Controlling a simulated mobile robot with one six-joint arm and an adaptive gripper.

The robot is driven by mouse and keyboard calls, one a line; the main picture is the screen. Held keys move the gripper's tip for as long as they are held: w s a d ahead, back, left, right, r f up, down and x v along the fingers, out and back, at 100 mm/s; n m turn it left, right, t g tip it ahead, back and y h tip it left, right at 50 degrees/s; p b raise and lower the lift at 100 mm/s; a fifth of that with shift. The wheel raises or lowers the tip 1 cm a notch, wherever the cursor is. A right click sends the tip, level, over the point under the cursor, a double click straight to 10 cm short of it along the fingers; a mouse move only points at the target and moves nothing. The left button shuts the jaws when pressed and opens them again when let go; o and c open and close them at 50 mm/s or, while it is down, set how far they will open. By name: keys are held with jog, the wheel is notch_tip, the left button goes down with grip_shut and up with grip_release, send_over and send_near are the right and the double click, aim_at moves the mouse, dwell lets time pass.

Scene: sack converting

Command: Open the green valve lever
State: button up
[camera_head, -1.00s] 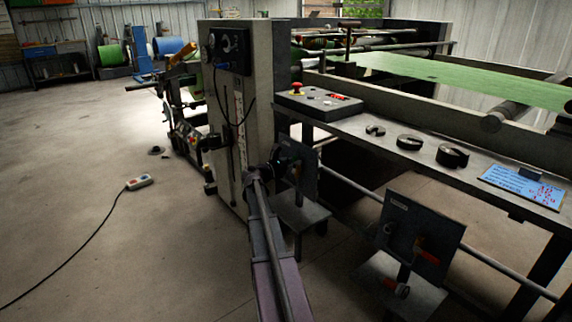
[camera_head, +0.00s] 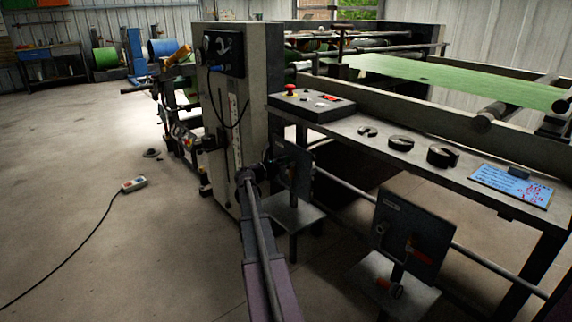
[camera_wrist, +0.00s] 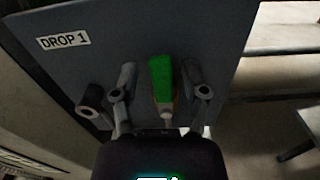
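The green valve lever (camera_wrist: 160,80) stands out from a dark panel labelled DROP 1 (camera_wrist: 62,41) in the wrist view. Its green grip points up in the picture, with a pale stem below it. My gripper (camera_wrist: 160,92) is open, with one finger on each side of the lever. Gaps show between the lever and both fingers, and nothing is held. The green lever cannot be made out there, and my gripper is too dark to read.
A second dark panel (camera_head: 428,232) with an orange-red handle (camera_head: 416,252) stands to the right. A bench (camera_head: 375,145) with a control box (camera_head: 312,105) and black rings runs above the panels. A grey pipe (camera_head: 335,181) passes behind. Open floor lies left, with a cabled pendant (camera_head: 133,184).

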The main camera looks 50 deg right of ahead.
jog(key=shift+a, duration=0.1)
dwell(0.3)
jog(key=v, duration=1.1)
jog(key=shift+a, duration=0.35)
jog(key=shift+f, duration=0.1)
